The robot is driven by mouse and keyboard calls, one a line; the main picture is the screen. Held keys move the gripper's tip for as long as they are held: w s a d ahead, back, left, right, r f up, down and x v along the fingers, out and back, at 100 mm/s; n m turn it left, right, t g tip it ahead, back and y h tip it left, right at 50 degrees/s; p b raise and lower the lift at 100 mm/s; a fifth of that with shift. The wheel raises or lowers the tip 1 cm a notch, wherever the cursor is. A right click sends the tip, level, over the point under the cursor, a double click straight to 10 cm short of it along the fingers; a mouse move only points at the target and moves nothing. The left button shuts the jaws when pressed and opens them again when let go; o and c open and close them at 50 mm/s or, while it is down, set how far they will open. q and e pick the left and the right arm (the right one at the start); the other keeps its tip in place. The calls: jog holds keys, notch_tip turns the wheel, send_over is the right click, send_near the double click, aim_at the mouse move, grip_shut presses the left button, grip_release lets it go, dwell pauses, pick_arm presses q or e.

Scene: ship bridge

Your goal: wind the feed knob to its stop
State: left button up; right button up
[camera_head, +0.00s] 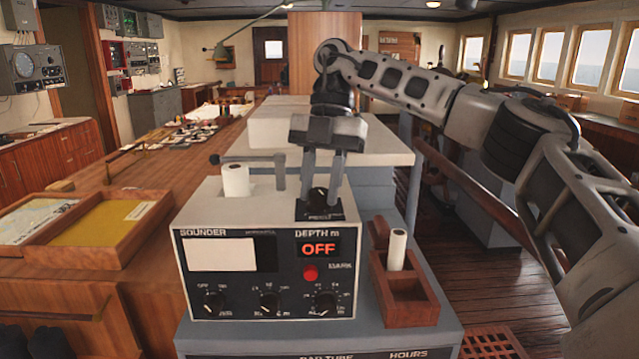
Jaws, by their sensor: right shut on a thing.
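The sounder (265,280) is a grey box with a black front panel, a red OFF display and a row of dark knobs. The feed knob (319,207) is a small black knob on a dark plate on top of it, at the right. My right gripper (322,192) points down from above, its two fingers on either side of this knob and shut on it. The fingers and the wrist hide part of the knob, and its pointer angle is hard to read. My left gripper is not in view.
A white paper roll (235,180) and a grey crank arm (262,160) are on the sounder's top, left of the gripper. A wooden holder (410,305) with another roll stands at the right. Wooden trays (110,255) lie on the counter at the left.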

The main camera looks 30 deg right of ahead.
jog(key=m+t, duration=0.1)
jog(key=m, duration=0.2)
jog(key=m+t, duration=0.1)
jog(key=m, duration=0.2)
jog(key=shift+s+d+m+y, duration=0.1)
jog(key=shift+s+m+y, duration=0.05)
jog(key=shift+m+y, duration=0.2)
jog(key=m+t, duration=0.1)
jog(key=m, duration=0.2)
jog(key=m+t+b, duration=0.1)
jog(key=m, duration=0.2)
jog(key=shift+s+t, duration=0.15)
jog(key=shift+t, duration=0.15)
jog(key=shift+f, duration=0.1)
jog(key=o, duration=1)
jog(key=shift+a+p+v, duration=0.15)
jog(key=shift+v, duration=2.5)
jog(key=shift+a+p+v, duration=0.15)
jog(key=shift+p+v, duration=0.05)
jog(key=shift+v, duration=2.5)
jog(key=shift+a+p+v, duration=0.15)
jog(key=shift+v, duration=2.5)
